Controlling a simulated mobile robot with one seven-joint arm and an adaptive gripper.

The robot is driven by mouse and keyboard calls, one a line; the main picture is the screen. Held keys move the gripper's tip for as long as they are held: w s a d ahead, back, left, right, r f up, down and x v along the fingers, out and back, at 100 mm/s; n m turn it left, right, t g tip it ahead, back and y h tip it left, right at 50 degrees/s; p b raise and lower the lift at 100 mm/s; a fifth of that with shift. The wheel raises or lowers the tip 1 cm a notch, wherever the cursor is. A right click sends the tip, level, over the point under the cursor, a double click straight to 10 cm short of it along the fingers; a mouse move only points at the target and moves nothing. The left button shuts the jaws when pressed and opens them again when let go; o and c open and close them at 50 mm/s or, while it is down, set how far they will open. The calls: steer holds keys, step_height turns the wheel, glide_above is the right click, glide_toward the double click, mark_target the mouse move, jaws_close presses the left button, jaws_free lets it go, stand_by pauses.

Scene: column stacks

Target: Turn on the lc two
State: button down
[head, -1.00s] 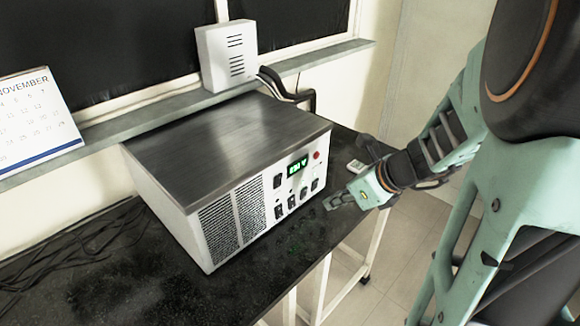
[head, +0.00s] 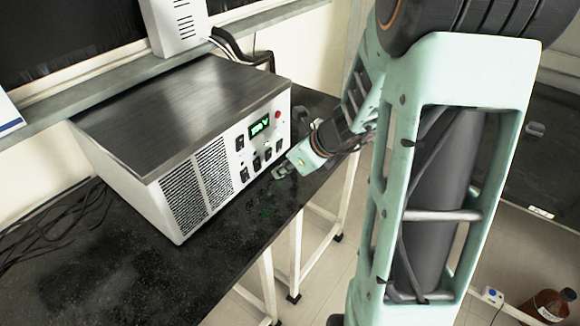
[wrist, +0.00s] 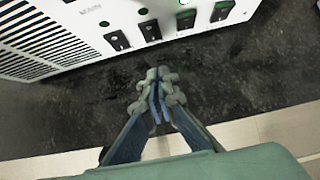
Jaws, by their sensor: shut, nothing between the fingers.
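The white unit with a dark metal top (head: 190,105) stands on the black table. Its front panel has a lit green display (head: 258,126), a red button (head: 277,114) and a lower row of black rocker switches (head: 256,163). In the wrist view the row of switches (wrist: 150,30) runs along the top; labels are too small to read, so I cannot tell which is lc two. My gripper (head: 281,172) is shut and empty, low in front of the right part of the panel. In the wrist view its fingertips (wrist: 158,76) are together, apart from the switches, over the table.
The black table (head: 130,265) has a clear strip before the unit, and its front edge is close under my gripper. Cables (head: 60,220) lie at left. A white box (head: 178,25) stands on the sill behind. A brown bottle (head: 548,305) is at lower right.

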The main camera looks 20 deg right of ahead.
mark_target(258, 167)
steer(key=shift+w+a+f, duration=0.3)
steer(key=shift+w+a, duration=0.2)
steer(key=shift+w, duration=0.2)
steer(key=shift+w+a+f, duration=0.3)
steer(key=shift+w+a, duration=0.15)
steer(key=shift+w, duration=0.2)
steer(key=shift+w+a+f, duration=0.3)
steer(key=shift+w+a, duration=0.2)
steer(key=shift+w, duration=0.2)
steer(key=shift+w+a+f, duration=0.15)
steer(key=shift+w, duration=0.05)
steer(key=shift+r+p, duration=0.75)
steer(key=shift+r, duration=0.2)
